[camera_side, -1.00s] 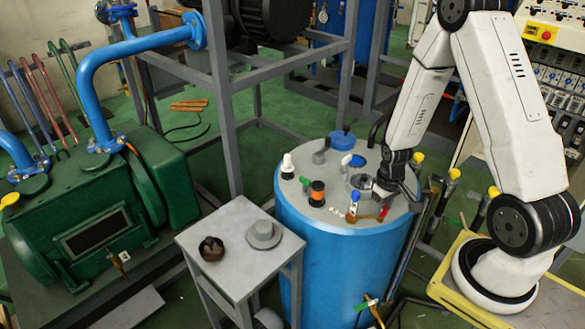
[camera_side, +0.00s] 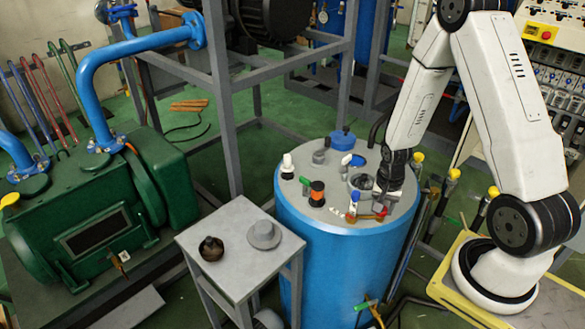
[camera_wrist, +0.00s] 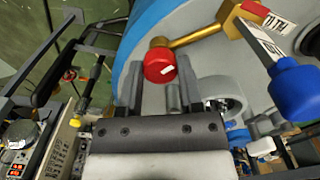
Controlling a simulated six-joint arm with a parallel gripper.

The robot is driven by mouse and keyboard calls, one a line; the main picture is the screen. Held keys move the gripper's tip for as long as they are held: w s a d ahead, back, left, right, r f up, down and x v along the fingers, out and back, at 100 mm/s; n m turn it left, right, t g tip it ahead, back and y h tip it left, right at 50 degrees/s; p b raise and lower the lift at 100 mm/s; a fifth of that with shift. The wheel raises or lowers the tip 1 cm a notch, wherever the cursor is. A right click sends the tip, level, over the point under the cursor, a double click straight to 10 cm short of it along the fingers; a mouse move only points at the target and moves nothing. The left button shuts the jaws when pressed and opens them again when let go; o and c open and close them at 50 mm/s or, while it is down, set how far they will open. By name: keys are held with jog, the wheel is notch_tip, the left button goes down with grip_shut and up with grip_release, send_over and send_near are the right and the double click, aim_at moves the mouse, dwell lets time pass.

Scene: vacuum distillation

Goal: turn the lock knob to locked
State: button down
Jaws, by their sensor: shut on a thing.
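A red knob (camera_wrist: 160,65) on the end of a brass lever (camera_wrist: 198,37) shows in the wrist view, between the fingertips of my gripper (camera_wrist: 162,82). My gripper looks shut on this red knob. In the side view my gripper (camera_side: 388,200) points down at the right part of the blue tank's lid, and the red knob (camera_side: 382,212) is just below it. A blue knob (camera_wrist: 298,88) with a white label sits to the right in the wrist view. I cannot read a lock mark on either knob.
The blue tank's lid (camera_side: 320,215) carries several fittings, including an orange-banded one (camera_side: 317,193), a white-topped one (camera_side: 287,163) and a round port (camera_side: 362,183). A small grey table (camera_side: 225,222) stands to the left with a dark round part (camera_side: 211,248) and a grey flanged part (camera_side: 264,234).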

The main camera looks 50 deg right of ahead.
jog(key=shift+m, duration=1.1)
jog(key=shift+c, duration=1.3)
grip_release()
jog(key=shift+r, duration=0.1)
jog(key=shift+r, duration=3.85)
